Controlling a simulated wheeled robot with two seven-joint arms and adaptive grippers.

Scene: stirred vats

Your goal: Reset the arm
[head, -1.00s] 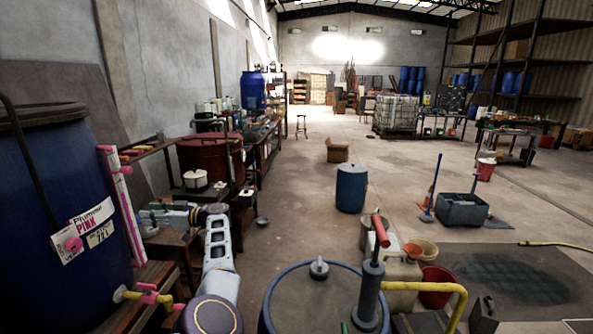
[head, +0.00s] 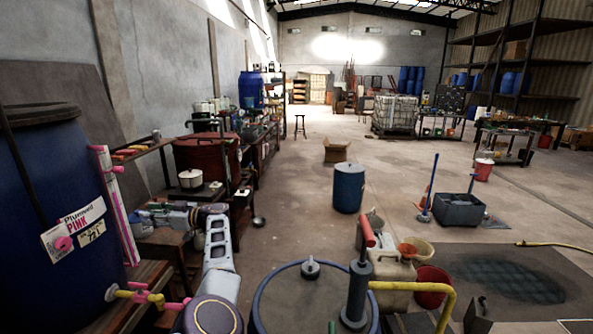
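My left arm rises from the bottom of the head view, bends at the elbow, and its forearm points left. My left gripper (head: 143,222) is at the end of it, small and dark against the cluttered bench, to the right of the big blue vat (head: 50,220). I cannot make out whether its fingers are open or closed, or whether anything is between them. My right arm and gripper are out of view.
A blue drum with a red-handled pump (head: 357,275) stands close in front. Beside it are a beige jerrycan (head: 392,275) and a red bucket (head: 433,285). A dark red vat (head: 205,155) stands at left. The floor around the blue barrel (head: 348,188) is open.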

